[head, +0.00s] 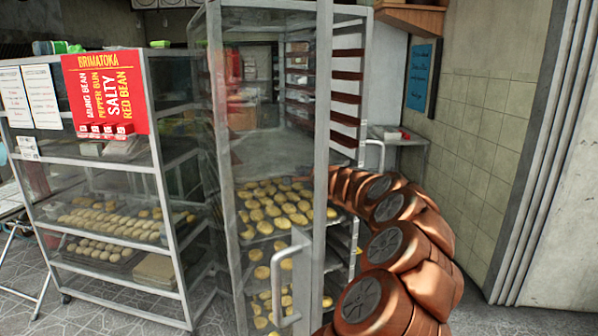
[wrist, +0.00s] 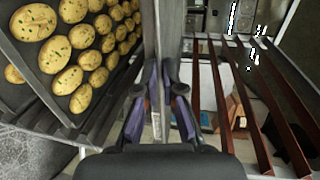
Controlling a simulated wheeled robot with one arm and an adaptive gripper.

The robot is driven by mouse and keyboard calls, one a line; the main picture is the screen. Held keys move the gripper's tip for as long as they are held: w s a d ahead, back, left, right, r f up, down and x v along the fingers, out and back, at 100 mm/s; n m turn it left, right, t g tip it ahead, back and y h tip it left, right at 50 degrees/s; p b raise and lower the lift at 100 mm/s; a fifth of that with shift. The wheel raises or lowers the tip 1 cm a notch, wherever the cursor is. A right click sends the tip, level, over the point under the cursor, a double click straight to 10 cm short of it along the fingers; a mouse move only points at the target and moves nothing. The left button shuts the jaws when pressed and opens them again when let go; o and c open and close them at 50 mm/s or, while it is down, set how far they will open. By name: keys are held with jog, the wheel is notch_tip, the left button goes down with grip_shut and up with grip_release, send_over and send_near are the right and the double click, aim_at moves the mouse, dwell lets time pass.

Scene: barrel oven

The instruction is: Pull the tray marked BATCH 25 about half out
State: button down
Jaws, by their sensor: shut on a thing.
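The rack holds trays of speckled round buns; the uppermost bun tray (head: 243,238) shows through the glass, with more trays below it. In the wrist view, a dark tray of buns (wrist: 75,95) lies left of the fingers. My gripper (wrist: 160,88) is shut on a thin grey metal edge (wrist: 150,35) that runs up and down that picture. It looks like a tray rim, but I cannot tell which tray. No BATCH 25 marking is readable. In the head view, the gripper is hidden behind the rack's door frame and my arm.
A glass door (head: 214,130) with a pale handle (head: 288,275) stands in front of the rack. Brown slats (head: 347,75) line the rack above the buns. A shelf cart (head: 165,200) with a red sign stands left. A tiled wall (head: 480,130) is close on the right.

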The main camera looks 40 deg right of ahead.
jog(key=shift+f, duration=0.55)
jog(key=f+b+v, duration=0.2)
jog(key=v, duration=1.1)
jog(key=s+f+b+v, duration=0.1)
jog(key=f+b+v, duration=0.2)
jog(key=v, duration=1)
jog(key=shift+r, duration=0.4)
jog(key=c, duration=1.3)
grip_release()
jog(key=shift+s+a, duration=0.1)
jog(key=shift+a, duration=0.1)
